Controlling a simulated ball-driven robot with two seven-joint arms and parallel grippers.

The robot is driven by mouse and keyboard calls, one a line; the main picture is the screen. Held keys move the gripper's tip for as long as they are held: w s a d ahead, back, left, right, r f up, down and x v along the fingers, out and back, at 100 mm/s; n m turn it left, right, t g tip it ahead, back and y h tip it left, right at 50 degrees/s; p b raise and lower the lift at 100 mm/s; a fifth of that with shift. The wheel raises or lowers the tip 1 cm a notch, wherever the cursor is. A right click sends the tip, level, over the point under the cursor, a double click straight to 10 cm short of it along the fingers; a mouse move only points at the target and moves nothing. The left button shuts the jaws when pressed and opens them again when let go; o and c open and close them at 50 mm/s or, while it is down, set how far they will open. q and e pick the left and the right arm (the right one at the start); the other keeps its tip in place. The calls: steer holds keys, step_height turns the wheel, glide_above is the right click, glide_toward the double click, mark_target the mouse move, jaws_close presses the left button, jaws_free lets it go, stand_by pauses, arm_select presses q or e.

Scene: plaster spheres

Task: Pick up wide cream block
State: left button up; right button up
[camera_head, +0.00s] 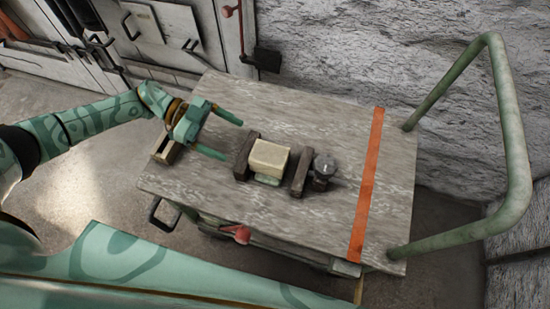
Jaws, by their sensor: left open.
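My left gripper (233,140) is to the left of the cream block. Its two green fingers are spread, point toward the block and hold nothing between them. My right gripper is not in view.
A dark grey rounded object (324,168) stands beside the right brown block. A small brown block (168,150) lies at the cart's left edge. The wooden cart top (300,110) is clear behind the blocks. A green tube handle (515,150) rises at the right.

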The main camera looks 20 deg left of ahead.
mark_target(259, 154)
arm_select(q)
steer(key=x, duration=0.6)
steer(key=shift+f+b, duration=0.15)
steer(key=shift+b, duration=0.2)
steer(key=shift+d+f, duration=0.2)
steer(key=shift+d, duration=0.35)
steer(key=x, duration=0.1)
steer(key=b+x, duration=0.1)
steer(key=x, duration=0.1)
steer(key=b+x, duration=0.1)
steer(key=shift+w+d+f, duration=0.25)
steer(key=shift+w+f, duration=0.15)
steer(key=shift+f, duration=0.1)
steer(key=shift+d, duration=0.15)
steer(key=shift+r, duration=0.15)
steer(key=c, duration=1.7)
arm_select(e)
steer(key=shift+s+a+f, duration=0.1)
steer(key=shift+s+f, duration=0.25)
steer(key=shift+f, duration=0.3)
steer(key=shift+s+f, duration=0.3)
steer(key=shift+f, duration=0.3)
